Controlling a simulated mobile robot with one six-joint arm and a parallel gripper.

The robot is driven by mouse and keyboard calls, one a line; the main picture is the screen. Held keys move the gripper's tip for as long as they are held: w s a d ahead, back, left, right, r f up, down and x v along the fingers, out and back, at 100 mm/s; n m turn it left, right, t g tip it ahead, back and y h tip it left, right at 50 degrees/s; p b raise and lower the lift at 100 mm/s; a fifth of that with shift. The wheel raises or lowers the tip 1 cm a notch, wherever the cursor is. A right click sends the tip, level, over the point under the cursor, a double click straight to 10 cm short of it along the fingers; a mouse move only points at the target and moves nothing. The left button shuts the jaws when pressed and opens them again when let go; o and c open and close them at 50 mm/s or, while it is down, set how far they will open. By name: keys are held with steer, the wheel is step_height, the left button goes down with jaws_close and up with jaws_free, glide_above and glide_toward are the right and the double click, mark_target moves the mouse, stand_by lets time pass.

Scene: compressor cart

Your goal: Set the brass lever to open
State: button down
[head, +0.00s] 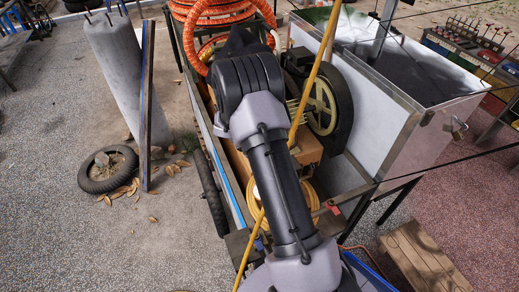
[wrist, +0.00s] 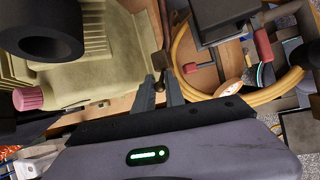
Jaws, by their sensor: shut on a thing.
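In the wrist view my gripper (wrist: 161,84) has its two grey fingers close together at the picture's middle. They are shut on a small brownish metal piece, which looks like the brass lever (wrist: 159,60). Its rounded end shows between the fingers, and its upper part meets a dark upright bar. Its markings and the valve body cannot be made out. In the head view my own arm hides the gripper and the lever.
A ribbed beige compressor block (wrist: 95,35) with a pink cap (wrist: 28,98) lies left of the fingers. A yellow hose (wrist: 178,50) and a red-handled part (wrist: 190,68) lie close right. In the head view, a belt wheel (head: 345,105) and pale box (head: 372,95) stand right of my arm.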

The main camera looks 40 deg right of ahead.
steer(key=c, duration=1.7)
jaws_free()
steer(key=shift+w, duration=0.1)
steer(key=p+v, duration=0.4)
steer(key=v, duration=1.3)
steer(key=shift+r, duration=0.2)
